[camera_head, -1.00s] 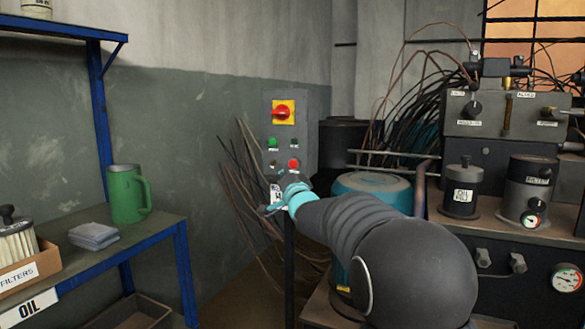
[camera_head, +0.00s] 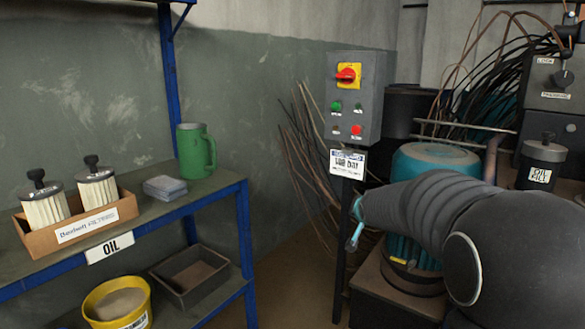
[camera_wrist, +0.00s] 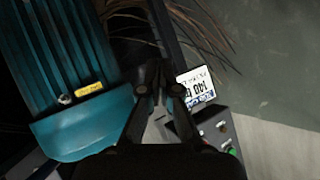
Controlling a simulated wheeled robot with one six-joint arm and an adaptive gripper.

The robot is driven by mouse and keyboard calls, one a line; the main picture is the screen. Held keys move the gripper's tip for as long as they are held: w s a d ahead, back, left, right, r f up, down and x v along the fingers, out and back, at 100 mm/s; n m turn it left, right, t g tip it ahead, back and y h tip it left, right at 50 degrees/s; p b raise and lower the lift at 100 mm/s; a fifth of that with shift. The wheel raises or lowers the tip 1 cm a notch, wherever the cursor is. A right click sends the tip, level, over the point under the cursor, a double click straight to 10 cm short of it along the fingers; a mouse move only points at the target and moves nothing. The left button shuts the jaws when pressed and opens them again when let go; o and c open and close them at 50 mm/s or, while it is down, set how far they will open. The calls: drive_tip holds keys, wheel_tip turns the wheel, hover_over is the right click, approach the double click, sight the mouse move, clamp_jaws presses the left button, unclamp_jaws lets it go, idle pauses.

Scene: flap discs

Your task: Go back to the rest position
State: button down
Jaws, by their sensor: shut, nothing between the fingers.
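My gripper (camera_head: 354,236) is at the end of my grey arm, low in front of the post under the control box. In the wrist view, the fingers of my gripper (camera_wrist: 158,75) meet at the tips with nothing between them. The grey control box (camera_head: 357,100) has a red rotary switch on a yellow plate (camera_head: 348,75), green and red buttons, and a white label plate (camera_head: 347,163) below it. The gripper is below the label plate and apart from the buttons.
A teal motor (camera_head: 434,160) stands right of the post, close to my arm; it also fills the left of the wrist view (camera_wrist: 60,75). A blue-framed shelf (camera_head: 243,215) on the left holds a green jug (camera_head: 195,150) and a filter box (camera_head: 75,222). Floor between is clear.

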drive_tip(key=s+a+n+g+p, duration=0.1)
drive_tip(key=s+n+g, duration=0.1)
drive_tip(key=s, duration=1.9)
drive_tip(key=s+a+n+g+p, duration=0.2)
drive_tip(key=s+n+g, duration=0.1)
drive_tip(key=s, duration=1.9)
drive_tip(key=shift+g+y, duration=0.3)
drive_tip(key=shift+g, duration=0.3)
drive_tip(key=shift+s, duration=0.1)
